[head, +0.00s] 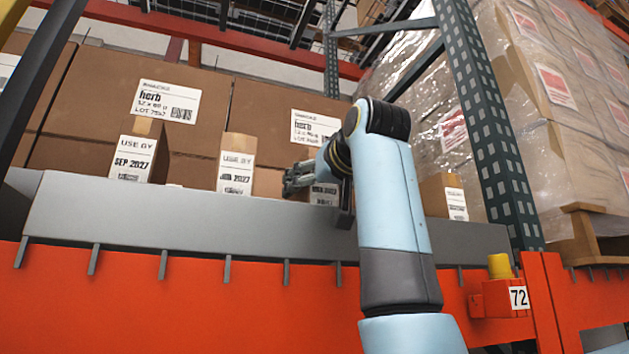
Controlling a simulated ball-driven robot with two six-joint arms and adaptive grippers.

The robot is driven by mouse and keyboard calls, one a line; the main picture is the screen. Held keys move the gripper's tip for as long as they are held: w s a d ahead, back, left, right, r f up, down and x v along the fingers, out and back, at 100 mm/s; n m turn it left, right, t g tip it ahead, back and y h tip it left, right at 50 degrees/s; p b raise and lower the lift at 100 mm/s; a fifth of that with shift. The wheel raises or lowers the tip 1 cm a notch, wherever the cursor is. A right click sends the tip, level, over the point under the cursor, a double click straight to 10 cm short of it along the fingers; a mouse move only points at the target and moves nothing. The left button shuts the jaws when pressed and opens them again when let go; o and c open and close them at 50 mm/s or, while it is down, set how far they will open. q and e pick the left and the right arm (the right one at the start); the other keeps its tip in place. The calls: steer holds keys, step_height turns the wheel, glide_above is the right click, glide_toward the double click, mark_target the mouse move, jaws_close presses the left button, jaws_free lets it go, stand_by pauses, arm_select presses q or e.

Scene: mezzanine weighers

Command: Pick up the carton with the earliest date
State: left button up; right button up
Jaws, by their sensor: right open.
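Several small brown cartons with white USE BY labels stand in a row behind the grey shelf lip. The left carton (143,152) reads SEP 2027. The middle carton (238,165) reads a month I cannot make out for sure, then 2027. A third carton (323,193) is mostly hidden behind my right gripper, and its date is not readable. A fourth carton (447,196) stands further right, its label too small to read. My right gripper (297,181) is open at the third carton, fingers pointing left; I cannot tell whether it touches. My left gripper is not in view.
Large brown "herb" boxes (100,97) stand close behind the small cartons. The grey lip (130,217) and orange beam (190,310) run along the front. A perforated upright (490,130) and wrapped pallet boxes (560,80) are at right.

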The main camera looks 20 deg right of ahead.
steer(key=shift+w, duration=0.5)
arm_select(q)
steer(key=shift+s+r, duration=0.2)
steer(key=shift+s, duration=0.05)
arm_select(e)
steer(key=c, duration=1.6)
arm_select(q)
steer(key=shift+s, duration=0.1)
